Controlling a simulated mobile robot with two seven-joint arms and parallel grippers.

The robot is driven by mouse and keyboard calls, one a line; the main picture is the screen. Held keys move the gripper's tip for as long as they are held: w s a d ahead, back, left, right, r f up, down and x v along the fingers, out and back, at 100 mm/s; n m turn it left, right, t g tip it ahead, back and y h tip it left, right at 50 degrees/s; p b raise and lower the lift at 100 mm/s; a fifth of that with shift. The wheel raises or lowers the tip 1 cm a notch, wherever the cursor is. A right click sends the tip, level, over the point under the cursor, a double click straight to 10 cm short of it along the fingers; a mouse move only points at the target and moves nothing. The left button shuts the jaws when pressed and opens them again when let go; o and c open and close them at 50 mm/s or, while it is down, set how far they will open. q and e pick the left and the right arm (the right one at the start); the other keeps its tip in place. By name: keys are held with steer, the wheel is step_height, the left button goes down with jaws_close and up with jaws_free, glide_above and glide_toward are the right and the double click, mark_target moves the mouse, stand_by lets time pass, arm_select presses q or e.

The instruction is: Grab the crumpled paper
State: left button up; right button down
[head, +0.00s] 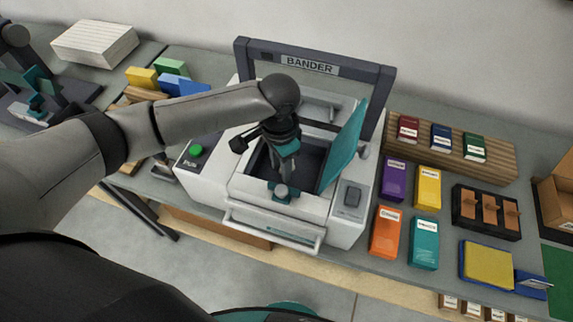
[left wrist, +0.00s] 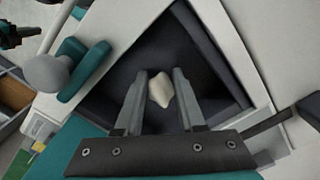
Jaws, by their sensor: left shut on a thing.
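The crumpled paper (left wrist: 161,90) is a small off-white lump in the left wrist view, inside the dark square opening of the machine. My left gripper (left wrist: 160,86) reaches down into that opening and is shut on the paper, one finger on each side of it. In the head view my left gripper (head: 286,172) is over the opening of the white machine marked BANDER (head: 335,208), and the paper is hidden there. The machine's teal lid (head: 345,148) stands open to the right of the gripper. My right gripper is not in view.
The opening's walls and the raised lid stand close around my left gripper. A green button (head: 196,150) is on the machine's left. Purple (head: 393,179), yellow, orange and teal packs stand to the right, beside a black tray (head: 462,222). A wooden rack (head: 500,158) is behind them.

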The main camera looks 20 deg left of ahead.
arm_select(q)
jaws_close()
